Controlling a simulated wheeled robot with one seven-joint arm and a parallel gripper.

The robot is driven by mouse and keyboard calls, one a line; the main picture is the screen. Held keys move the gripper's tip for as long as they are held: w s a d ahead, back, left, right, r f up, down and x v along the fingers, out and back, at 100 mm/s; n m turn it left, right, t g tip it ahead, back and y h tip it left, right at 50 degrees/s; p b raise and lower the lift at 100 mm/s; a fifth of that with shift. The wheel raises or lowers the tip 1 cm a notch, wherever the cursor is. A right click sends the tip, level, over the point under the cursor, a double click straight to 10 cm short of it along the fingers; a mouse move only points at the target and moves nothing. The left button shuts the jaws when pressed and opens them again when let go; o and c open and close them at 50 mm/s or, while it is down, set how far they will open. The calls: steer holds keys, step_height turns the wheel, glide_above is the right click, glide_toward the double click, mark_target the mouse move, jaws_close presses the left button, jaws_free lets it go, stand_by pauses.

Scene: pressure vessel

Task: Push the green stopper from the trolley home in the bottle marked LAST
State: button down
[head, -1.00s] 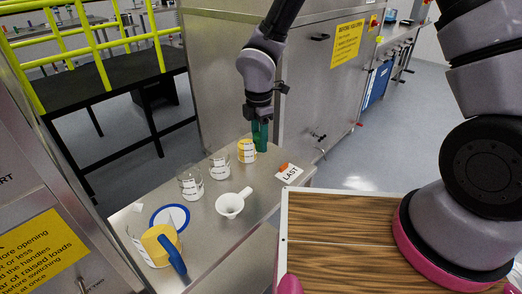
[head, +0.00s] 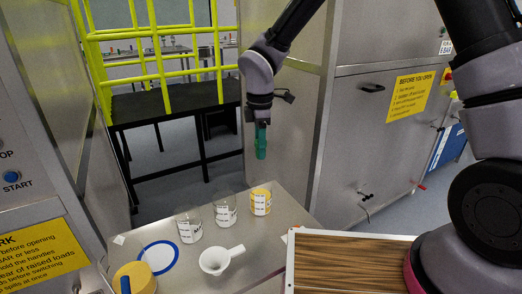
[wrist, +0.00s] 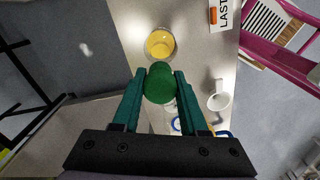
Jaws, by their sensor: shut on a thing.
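My gripper (head: 261,130) is shut on the green stopper (wrist: 160,83), which sits between its two teal fingers. The stopper hangs above the bench, clear of the bottles. Three bottles stand in a row in the head view: two clear ones, (head: 190,230) and (head: 226,212), and one with yellow contents (head: 261,201). The yellow bottle also shows in the wrist view (wrist: 160,43), just beyond the stopper, apart from it. The LAST card (wrist: 223,13) lies on the bench at the top of the wrist view, closest to the yellow bottle.
A blue-rimmed disc (head: 158,257) and a yellow jug (head: 135,276) are at the left. A wood-topped surface (head: 350,262) is at the right. A steel cabinet (head: 365,130) stands behind.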

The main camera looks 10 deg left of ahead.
steer(key=shift+f, duration=0.15)
steer(key=shift+f, duration=2.8)
steer(key=shift+f, duration=1)
steer(key=shift+c, duration=1.8)
jaws_free()
steer(key=shift+r, duration=0.1)
step_height(320, 180, up, 11)
steer(key=shift+f, duration=0.15)
